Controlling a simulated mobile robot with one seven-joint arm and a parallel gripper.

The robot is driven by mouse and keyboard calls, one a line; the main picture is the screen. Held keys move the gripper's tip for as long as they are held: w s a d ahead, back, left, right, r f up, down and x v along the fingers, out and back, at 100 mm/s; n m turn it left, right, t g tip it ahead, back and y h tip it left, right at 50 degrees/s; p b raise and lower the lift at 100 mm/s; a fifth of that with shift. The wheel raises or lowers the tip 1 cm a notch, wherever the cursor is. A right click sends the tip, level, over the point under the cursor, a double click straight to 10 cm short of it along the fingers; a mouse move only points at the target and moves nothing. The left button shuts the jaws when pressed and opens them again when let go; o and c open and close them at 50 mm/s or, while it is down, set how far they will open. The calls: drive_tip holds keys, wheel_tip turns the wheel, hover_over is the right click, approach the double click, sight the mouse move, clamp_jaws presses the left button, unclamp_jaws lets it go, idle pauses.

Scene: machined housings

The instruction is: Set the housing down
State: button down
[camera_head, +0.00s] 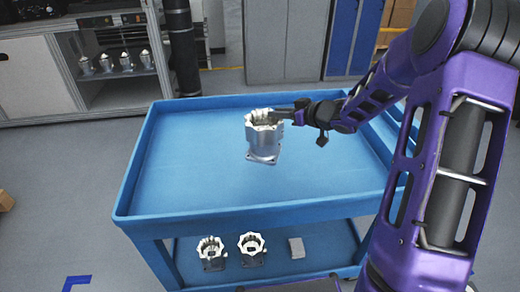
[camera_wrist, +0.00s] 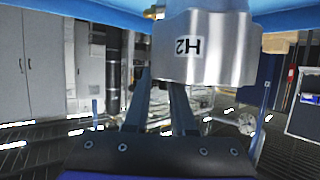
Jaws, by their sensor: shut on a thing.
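A silvery machined housing (camera_head: 262,140) with a square flange at its lower end is over the top tray of the blue cart (camera_head: 190,205). It also shows large in the wrist view (camera_wrist: 225,55), with a label reading H2 upside down. My gripper (camera_head: 297,112) comes from the right and is shut on the housing's upper rim. The wrist view shows both gripper fingers (camera_wrist: 162,80) reaching to the housing. The housing looks upright in the head view. I cannot tell whether its flange touches the tray or hangs just above it.
The tray is otherwise empty, with raised edges all round. Two more housings (camera_head: 252,249) and a small grey block (camera_head: 297,247) are on the cart's lower shelf. Several housings (camera_head: 125,62) stand in a cabinet at the back left. A black column (camera_head: 182,45) stands behind the cart.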

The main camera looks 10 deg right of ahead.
sight(279, 139)
drive_tip(key=shift+d, duration=0.2)
drive_tip(key=shift+f+b, duration=1.15)
drive_tip(key=shift+f, duration=3.75)
drive_tip(key=c, duration=0.8)
unclamp_jaws()
drive_tip(key=shift+f, duration=0.15)
drive_tip(key=shift+o, duration=0.2)
drive_tip(key=p+v, duration=0.1)
drive_tip(key=v, duration=1.1)
drive_tip(key=shift+d, duration=0.2)
